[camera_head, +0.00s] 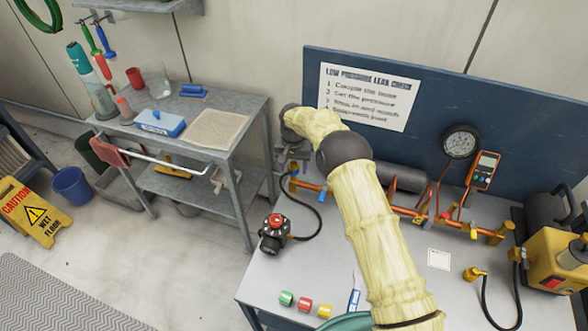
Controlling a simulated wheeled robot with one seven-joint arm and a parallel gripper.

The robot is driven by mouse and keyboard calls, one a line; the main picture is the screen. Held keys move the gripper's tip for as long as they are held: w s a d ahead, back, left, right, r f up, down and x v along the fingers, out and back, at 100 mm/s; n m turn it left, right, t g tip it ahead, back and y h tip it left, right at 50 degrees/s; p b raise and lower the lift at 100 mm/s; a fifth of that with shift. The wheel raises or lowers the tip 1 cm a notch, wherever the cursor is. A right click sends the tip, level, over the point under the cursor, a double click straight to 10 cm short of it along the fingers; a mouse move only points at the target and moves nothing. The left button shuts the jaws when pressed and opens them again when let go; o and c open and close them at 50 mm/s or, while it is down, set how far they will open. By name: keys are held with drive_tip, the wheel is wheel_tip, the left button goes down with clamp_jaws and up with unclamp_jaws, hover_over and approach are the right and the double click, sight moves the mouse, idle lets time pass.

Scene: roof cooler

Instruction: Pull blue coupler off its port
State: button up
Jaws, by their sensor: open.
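My arm, in a pale yellow sleeve, reaches from the bottom of the head view over the grey bench (275,285). My gripper (292,163) is at its far end, open, above the left end of the orange pipe manifold (400,211). A small blue part (323,194), which looks like the blue coupler, sits on the pipe's left end, below and right of my gripper and apart from it. A black hose (318,217) curves from near there to a black regulator with a red top (274,236). The fingertips are small, and my arm hides part of the pipe.
A gauge (460,142) and an orange meter (484,170) are at the blue back panel (510,115). A yellow machine (555,258) stands right. Green, red and yellow rolls (305,304) lie at the front. A side table (232,118) stands left.

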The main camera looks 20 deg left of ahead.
sight(293, 162)
drive_tip(key=shift+c, duration=0.3)
clamp_jaws()
drive_tip(key=shift+r+p, duration=1.45)
drive_tip(key=shift+r, duration=1.55)
